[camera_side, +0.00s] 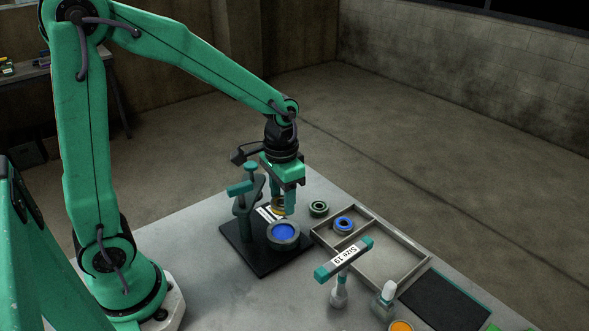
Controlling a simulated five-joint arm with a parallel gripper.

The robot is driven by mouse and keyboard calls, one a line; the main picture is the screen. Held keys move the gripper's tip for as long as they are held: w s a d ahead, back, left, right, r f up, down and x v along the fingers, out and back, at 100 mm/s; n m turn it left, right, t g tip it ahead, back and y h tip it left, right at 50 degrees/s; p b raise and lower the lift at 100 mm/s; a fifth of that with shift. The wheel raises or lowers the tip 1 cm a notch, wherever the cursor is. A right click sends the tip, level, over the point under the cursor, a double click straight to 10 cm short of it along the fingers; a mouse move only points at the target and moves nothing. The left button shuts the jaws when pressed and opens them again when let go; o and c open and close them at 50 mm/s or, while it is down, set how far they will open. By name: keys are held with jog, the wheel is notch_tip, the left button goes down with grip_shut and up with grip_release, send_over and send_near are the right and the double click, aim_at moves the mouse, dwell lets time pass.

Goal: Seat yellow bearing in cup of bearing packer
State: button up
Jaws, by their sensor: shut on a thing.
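My gripper (283,211) points straight down and is shut on the yellow bearing (277,205), which is partly hidden by the fingers. The bearing packer stands on a black base plate (256,262) on the bench. Its round grey cup (283,243) shows a blue inside. In this view, the held bearing appears just above and behind the cup's rim, apart from the blue inside; its exact height is hard to tell. The packer's post with a green handle (242,187) rises left of my gripper.
A green bearing (318,208) lies on the bench right of the packer. A blue bearing (343,224) sits in a divided tray (408,245). A "Size 19" bar (344,259), a small bottle (384,301) and a dark mat (444,300) are nearer. The bench's front left is clear.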

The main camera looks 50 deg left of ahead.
send_over(283, 233)
jog(key=shift+f, duration=3)
jog(key=shift+f, duration=0.9)
jog(key=o, duration=1.3)
jog(key=shift+r, duration=0.15)
jog(key=shift+r, duration=3.4)
jog(key=shift+r, duration=2)
